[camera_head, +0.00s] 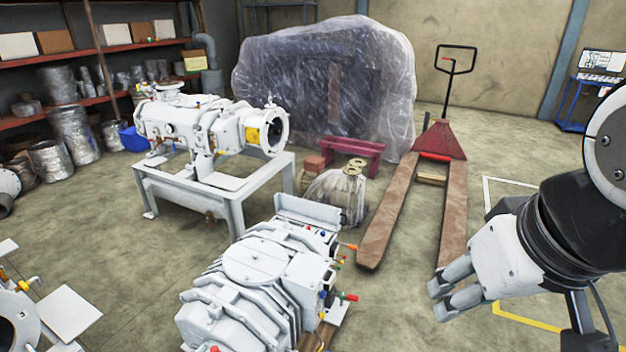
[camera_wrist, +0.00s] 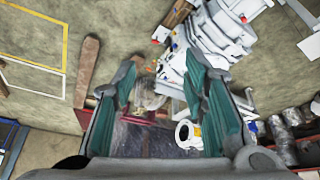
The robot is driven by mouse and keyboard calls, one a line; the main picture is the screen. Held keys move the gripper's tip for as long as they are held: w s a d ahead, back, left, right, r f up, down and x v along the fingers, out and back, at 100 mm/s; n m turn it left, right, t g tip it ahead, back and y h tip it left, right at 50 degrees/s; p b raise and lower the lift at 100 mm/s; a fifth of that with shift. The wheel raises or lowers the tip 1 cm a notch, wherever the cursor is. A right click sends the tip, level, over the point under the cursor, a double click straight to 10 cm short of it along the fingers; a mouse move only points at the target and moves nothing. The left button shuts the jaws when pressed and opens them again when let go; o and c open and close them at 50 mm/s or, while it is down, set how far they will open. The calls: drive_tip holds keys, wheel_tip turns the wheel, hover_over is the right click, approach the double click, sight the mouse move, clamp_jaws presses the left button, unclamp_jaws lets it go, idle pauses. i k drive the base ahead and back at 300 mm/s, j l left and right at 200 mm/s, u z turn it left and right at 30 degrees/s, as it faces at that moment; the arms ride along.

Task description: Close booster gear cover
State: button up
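A ribbed white machine (camera_head: 255,280) stands low in the front middle, with a round plate on top and coloured knobs on its right side. A flat white panel (camera_head: 308,212) stands tilted up at its back end. A second white machine (camera_head: 205,125) lies on a stand behind it, with an open round flange facing right. I cannot tell which part is the booster gear cover. My gripper (camera_head: 441,298) is in the air right of the front machine, apart from it. In the wrist view its green-padded fingers (camera_wrist: 160,105) are wide apart with nothing between them.
A red pallet jack (camera_head: 437,140) with brown forks stands behind my gripper. A plastic-wrapped crate (camera_head: 325,85) fills the back. Shelves (camera_head: 95,50) with boxes line the left wall. A white stand (camera_head: 225,195) holds the second machine. Floor is clear between the front machine and the forks.

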sight(329, 218)
drive_tip(key=i+l+u, duration=0.25)
drive_tip(key=i+l, duration=0.75)
drive_tip(key=i, duration=0.15)
drive_tip(key=i+l+u, duration=0.25)
drive_tip(key=i+l, duration=0.8)
drive_tip(key=l, duration=0.2)
